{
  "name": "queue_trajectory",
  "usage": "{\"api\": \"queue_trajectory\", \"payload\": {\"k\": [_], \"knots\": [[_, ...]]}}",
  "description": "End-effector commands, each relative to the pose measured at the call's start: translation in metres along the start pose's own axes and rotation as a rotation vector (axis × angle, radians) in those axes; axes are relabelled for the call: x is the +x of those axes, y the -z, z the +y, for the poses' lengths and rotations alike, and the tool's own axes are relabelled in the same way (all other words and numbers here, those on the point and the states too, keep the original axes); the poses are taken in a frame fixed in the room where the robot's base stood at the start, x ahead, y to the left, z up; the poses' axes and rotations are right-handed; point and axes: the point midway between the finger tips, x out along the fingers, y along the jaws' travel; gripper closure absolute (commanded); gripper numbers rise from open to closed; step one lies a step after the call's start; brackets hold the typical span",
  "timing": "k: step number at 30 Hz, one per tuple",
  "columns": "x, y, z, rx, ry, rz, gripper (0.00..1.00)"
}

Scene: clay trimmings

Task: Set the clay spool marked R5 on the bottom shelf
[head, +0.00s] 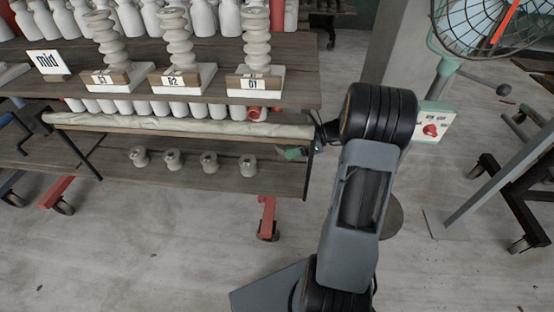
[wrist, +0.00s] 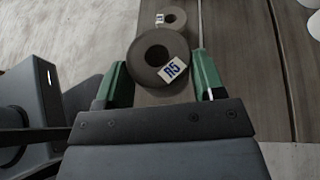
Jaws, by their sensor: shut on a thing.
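The grey-brown clay spool marked R5 (wrist: 150,52) shows end-on in the wrist view, with a dark centre hole and a white label. My gripper (wrist: 160,78) has a green finger on each side of it and is shut on it. In the head view my gripper (head: 290,153) is at the right end of the bottom shelf (head: 120,168), beneath the shelf above. I cannot pick out R5 there, nor tell whether it touches the shelf. Another labelled spool (wrist: 171,18) is just beyond R5 in the wrist view.
Several small spools stand in a row on the bottom shelf, the rightmost (head: 248,166) closest to my gripper. A pale rolled cloth (head: 180,124) lies along the rack above them. A fan (head: 490,25) stands right.

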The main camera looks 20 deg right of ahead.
Motion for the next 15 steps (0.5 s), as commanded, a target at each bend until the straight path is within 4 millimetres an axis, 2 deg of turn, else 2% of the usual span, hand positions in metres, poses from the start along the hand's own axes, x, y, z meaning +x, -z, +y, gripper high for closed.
{"api": "queue_trajectory", "payload": {"k": [1,6,11,15], "knots": [[0.004,0.010,0.000,0.002,-0.001,-0.001,0.68],[0.014,0.033,0.000,0.002,-0.001,-0.001,0.68],[0.018,0.042,0.000,0.001,-0.001,-0.001,0.68],[0.025,0.059,0.001,0.002,-0.002,-0.001,0.68]]}}
